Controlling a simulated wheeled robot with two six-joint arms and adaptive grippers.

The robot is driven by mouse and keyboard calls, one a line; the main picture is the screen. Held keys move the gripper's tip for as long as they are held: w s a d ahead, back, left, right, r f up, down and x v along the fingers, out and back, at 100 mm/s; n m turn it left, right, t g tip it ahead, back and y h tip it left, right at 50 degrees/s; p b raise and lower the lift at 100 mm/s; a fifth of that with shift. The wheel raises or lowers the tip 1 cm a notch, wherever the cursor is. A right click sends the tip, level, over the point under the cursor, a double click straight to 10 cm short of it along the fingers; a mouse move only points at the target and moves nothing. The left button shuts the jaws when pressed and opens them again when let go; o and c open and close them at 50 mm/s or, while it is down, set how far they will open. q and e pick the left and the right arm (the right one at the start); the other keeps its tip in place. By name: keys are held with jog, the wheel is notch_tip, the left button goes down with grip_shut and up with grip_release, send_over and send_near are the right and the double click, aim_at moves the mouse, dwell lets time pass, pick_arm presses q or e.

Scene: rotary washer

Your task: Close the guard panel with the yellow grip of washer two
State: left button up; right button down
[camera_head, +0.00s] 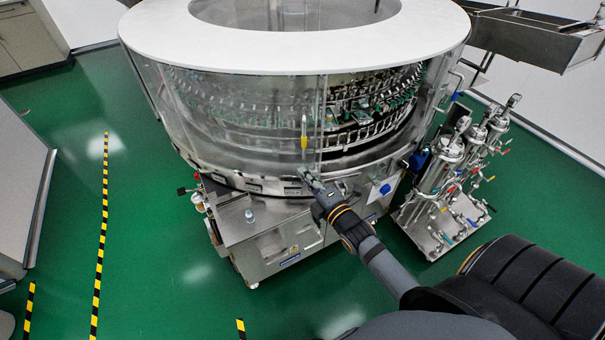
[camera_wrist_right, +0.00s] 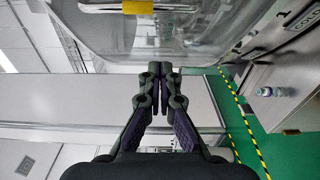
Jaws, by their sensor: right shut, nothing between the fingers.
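The rotary washer (camera_head: 290,52) has a white ring top and curved clear guard panels. The yellow grip (camera_head: 304,142) is upright on the edge of a clear guard panel (camera_head: 245,128) at the front. It also shows at the top of the right wrist view (camera_wrist_right: 137,7), with the clear panel (camera_wrist_right: 125,42) below it. My right gripper (camera_head: 305,174) is just below the yellow grip in the head view, apart from it. In the right wrist view its fingertips (camera_wrist_right: 160,72) are together with nothing between them. My left gripper is not in view.
A steel cabinet (camera_head: 270,235) with a small bottle (camera_head: 249,216) stands below the washer's front. Steel filter housings (camera_head: 445,180) stand at right. Inner fittings right of the grip look clearer than those at left. Green floor (camera_head: 150,240) is free at left.

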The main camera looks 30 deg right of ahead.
pick_arm(q)
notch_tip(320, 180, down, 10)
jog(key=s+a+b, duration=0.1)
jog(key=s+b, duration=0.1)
jog(key=b, duration=0.6)
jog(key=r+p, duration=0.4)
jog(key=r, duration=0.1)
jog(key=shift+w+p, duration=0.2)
jog(key=shift+p, duration=0.1)
pick_arm(e)
jog(key=w+d, duration=0.2)
jog(key=w, duration=0.6)
jog(key=shift+d, duration=0.3)
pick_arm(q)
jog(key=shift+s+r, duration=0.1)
pick_arm(e)
jog(key=shift+s+d, duration=0.1)
jog(key=shift+s, duration=0.05)
